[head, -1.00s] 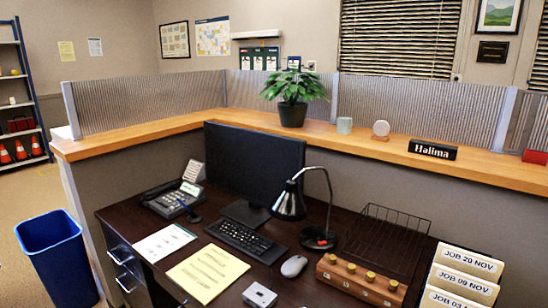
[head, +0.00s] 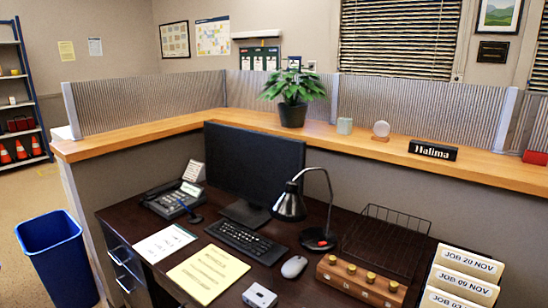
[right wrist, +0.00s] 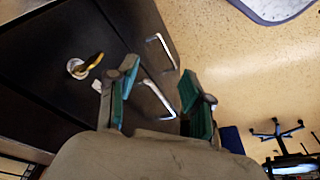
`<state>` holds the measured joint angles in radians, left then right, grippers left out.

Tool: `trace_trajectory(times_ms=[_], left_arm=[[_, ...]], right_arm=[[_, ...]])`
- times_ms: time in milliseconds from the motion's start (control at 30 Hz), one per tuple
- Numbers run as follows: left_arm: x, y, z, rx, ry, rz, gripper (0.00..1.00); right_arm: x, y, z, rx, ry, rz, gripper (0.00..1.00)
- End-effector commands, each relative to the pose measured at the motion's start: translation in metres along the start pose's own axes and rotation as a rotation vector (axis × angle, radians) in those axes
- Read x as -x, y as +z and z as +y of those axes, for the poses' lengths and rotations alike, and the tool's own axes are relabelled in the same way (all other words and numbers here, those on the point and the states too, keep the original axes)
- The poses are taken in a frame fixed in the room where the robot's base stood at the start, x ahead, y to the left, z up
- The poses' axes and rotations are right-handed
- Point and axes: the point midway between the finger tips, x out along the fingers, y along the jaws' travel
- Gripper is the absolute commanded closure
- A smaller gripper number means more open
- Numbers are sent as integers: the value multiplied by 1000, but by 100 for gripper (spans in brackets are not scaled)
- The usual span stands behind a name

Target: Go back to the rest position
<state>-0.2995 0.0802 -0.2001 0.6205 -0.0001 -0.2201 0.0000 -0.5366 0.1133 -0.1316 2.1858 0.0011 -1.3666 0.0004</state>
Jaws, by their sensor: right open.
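My right gripper (right wrist: 160,103) shows in the right wrist view, with its two teal-padded fingers apart and nothing between them. Beyond the fingers is a dark cabinet front with metal handles (right wrist: 160,60), and a speckled floor (right wrist: 225,60) lies to the right. Neither gripper shows in the head view. My left gripper is in neither view.
The dark desk (head: 300,268) holds a monitor (head: 255,170), keyboard (head: 245,240), lamp (head: 290,205), wooden block with brass knobs (head: 360,280), wire tray (head: 385,245) and job folders (head: 468,262). A blue bin (head: 55,262) stands on the floor at left. A wheeled chair base (right wrist: 277,132) shows in the wrist view.

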Motion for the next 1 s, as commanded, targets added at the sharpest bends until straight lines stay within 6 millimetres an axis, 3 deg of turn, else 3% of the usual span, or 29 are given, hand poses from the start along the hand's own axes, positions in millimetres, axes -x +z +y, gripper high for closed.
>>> trace_trajectory(times_ms=[167,267,400,533,700,800,1000], left_arm=[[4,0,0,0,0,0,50],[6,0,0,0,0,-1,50],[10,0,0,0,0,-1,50],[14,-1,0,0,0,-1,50],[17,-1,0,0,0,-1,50],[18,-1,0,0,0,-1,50],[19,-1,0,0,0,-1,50]], right_arm=[[-62,19,-3,5,-4,-33,50],[-105,40,-5,9,-7,-55,50],[-171,90,-8,16,-11,-92,50],[-217,150,-11,25,-15,-127,50],[-246,224,-11,34,-18,-161,50],[-252,254,-11,38,-19,-172,50],[-253,276,-11,41,-20,-181,50]])
